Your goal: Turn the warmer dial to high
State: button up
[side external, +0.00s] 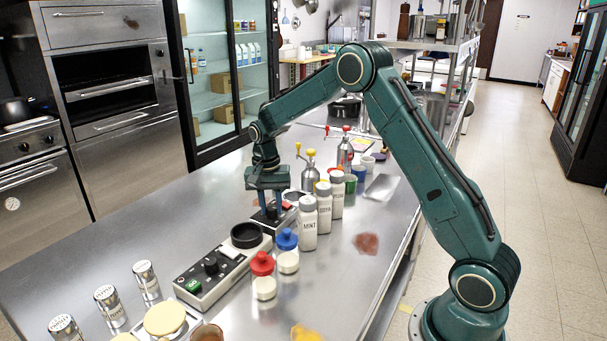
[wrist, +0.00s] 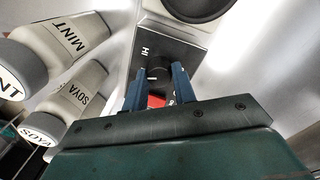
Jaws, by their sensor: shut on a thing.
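In the wrist view, the warmer's dark dial (wrist: 158,67) sits on a black panel between my gripper's two blue fingers (wrist: 157,84). My gripper is shut on the dial. An "HI" mark (wrist: 145,50) is printed on the panel just beyond the dial. A red switch (wrist: 157,101) lies on the near side of the dial. I cannot make out the dial's pointer. In the side external view, my gripper (side external: 266,215) points down over this warmer (side external: 258,218), and the dial is hidden there.
A second warmer (side external: 222,268) with a green switch stands nearer the camera. White shakers marked MINT (side external: 308,224) and SOYA (side external: 324,210) stand close right of my gripper. A blue-capped bottle (side external: 287,240) and a red-capped bottle (side external: 262,265) stand in front.

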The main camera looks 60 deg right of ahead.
aim_at(270, 207)
jog(key=m, duration=0.4)
jog(key=shift+r+m, duration=0.15)
jog(key=shift+m, duration=0.15)
jog(key=m, duration=0.5)
jog(key=shift+y, duration=0.3)
jog(key=o, duration=1)
notch_tip(270, 207, up, 14)
jog(key=shift+w+d, duration=0.15)
jog(key=shift+w, duration=0.15)
